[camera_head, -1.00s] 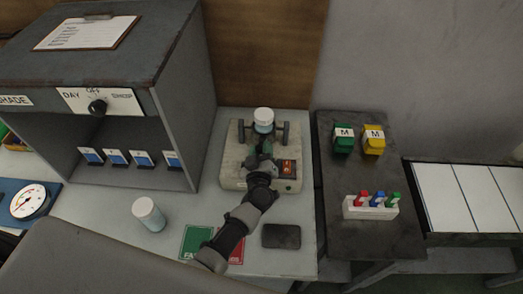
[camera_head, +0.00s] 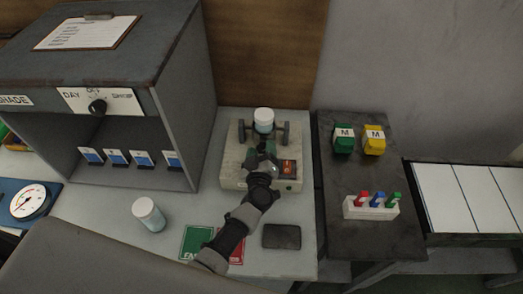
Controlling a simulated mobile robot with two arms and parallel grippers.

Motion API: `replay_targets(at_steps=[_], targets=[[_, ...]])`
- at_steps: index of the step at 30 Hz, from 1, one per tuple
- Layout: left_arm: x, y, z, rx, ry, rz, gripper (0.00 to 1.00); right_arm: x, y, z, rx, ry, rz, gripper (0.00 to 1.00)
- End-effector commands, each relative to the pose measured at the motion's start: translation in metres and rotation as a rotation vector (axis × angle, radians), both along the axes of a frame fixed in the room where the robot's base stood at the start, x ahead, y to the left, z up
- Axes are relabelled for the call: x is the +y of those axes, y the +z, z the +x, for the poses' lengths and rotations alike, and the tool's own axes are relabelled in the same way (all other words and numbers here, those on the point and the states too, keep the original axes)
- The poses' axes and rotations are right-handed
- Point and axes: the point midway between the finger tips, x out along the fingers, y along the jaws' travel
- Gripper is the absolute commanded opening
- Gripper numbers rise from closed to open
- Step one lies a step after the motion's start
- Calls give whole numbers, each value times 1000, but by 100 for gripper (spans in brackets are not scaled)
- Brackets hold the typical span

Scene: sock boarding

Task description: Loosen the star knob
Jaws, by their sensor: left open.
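A beige machine (camera_head: 233,172) stands on the light table, with a white jar (camera_head: 264,119) held upright at its back between two dark posts. A red-orange panel (camera_head: 288,168) shows on its right front. My left gripper (camera_head: 262,152) is over the middle of the machine, just in front of the jar, and is open. My wrist covers the machine's centre. The star knob cannot be made out; something dark green shows beside the fingers. My right gripper is not in view.
A grey booth (camera_head: 205,110) with a dial stands at the left. A dark table (camera_head: 350,235) at the right holds green and yellow blocks and a marker rack (camera_head: 371,208).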

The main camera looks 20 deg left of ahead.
Motion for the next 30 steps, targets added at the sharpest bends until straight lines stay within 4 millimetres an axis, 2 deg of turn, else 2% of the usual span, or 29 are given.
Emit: replay_targets(at_steps=[5, 12, 18, 23, 30], targets=[[-3, -2, -15, 3, -1, -3, 59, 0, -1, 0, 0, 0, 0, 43], [-13, -3, -63, 3, 0, -2, 59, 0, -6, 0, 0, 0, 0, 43], [-18, -2, -94, 3, 0, -1, 59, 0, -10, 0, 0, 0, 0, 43], [-21, -1, -105, 1, 0, 0, 59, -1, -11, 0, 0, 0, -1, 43], [-21, 0, -106, 0, 0, 0, 59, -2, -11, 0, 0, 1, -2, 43]])
